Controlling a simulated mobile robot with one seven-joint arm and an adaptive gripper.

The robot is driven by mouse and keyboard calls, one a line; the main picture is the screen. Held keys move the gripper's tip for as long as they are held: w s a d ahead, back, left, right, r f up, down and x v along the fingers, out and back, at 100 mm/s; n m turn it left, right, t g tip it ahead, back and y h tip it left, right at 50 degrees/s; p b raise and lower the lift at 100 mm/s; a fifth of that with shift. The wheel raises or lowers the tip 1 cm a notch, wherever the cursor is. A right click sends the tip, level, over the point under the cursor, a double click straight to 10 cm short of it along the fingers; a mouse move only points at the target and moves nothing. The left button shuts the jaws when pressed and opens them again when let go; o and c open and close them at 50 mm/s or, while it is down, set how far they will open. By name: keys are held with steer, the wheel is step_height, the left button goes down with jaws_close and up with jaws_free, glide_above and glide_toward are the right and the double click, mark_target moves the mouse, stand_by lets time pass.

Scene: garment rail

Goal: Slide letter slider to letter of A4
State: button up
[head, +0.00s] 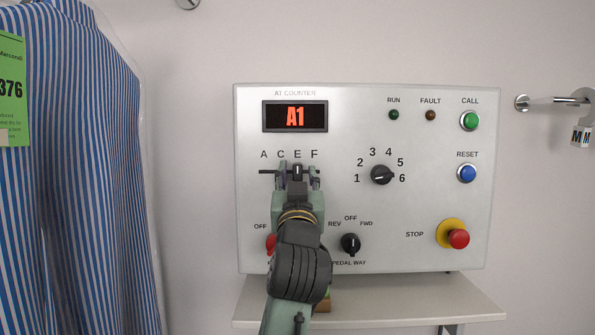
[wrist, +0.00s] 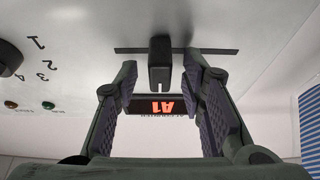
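The letter slider's dark knob (head: 297,169) sits in a horizontal slot under the letters A, C, E, F, and appears below E. It also shows in the wrist view (wrist: 160,62), upright against the slot (wrist: 130,50). My gripper (head: 298,179) is open in front of the panel, one finger on each side of the knob. In the wrist view my gripper (wrist: 160,72) has a visible gap between each finger and the knob. The counter display (head: 295,116) reads A1 in red. My arm hides part of the panel below the slider.
The panel (head: 350,220) carries a number dial (head: 381,174), a black pedal switch (head: 350,244), green call, blue reset and red stop (head: 458,239) buttons. A shelf (head: 400,300) juts out below. A striped garment (head: 85,180) hangs at left, a wall hook (head: 550,101) at right.

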steer(key=shift+w+r, duration=0.1)
steer(key=shift+w, duration=0.15)
steer(key=shift+c, duration=0.6)
jaws_close()
